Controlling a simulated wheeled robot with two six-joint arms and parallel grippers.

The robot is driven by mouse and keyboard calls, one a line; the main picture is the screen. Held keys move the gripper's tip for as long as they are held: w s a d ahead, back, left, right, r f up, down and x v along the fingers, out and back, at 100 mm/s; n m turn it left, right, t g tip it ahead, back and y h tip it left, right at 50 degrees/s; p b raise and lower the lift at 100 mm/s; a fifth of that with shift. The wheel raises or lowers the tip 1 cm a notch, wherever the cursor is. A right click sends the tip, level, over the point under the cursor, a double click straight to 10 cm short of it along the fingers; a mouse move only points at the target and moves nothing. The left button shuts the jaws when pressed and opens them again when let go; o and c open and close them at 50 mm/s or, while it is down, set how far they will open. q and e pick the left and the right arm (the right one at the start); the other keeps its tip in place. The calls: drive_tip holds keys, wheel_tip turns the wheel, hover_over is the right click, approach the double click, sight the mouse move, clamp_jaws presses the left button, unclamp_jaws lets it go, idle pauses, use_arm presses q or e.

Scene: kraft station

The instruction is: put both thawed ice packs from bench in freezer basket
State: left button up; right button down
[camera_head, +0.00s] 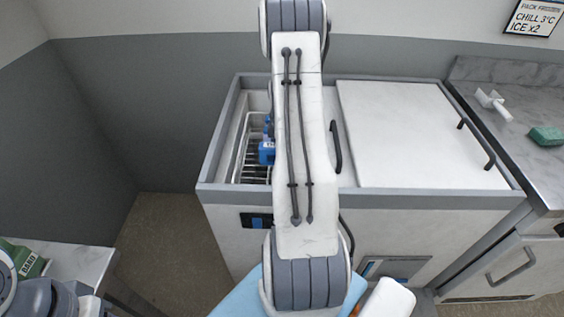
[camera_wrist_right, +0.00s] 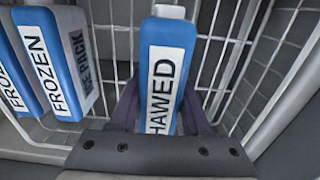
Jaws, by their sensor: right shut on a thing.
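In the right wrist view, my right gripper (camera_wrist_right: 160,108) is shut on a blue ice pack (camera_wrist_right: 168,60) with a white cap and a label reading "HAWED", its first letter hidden. The pack is upright between the fingers, inside or just over the white wire basket (camera_wrist_right: 220,42). I cannot tell whether it touches the basket floor. In the head view, the basket (camera_head: 243,150) shows in the open left part of the freezer (camera_head: 340,207), beside a blue pack (camera_head: 266,152). My right arm hides the gripper there. My left gripper is out of view. No second thawed pack shows.
Blue packs labelled "FROZEN" (camera_wrist_right: 42,65) stand at the left in the basket. A white lid (camera_head: 420,130) covers the freezer's right part. The right counter holds a green sponge (camera_head: 546,136) and a white object (camera_head: 492,103). A green box (camera_head: 25,260) is at lower left.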

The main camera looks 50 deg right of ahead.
drive_tip(key=shift+f, duration=1.55)
drive_tip(key=shift+f, duration=0.1)
drive_tip(key=shift+f, duration=0.15)
drive_tip(key=shift+c, duration=1.8)
unclamp_jaws()
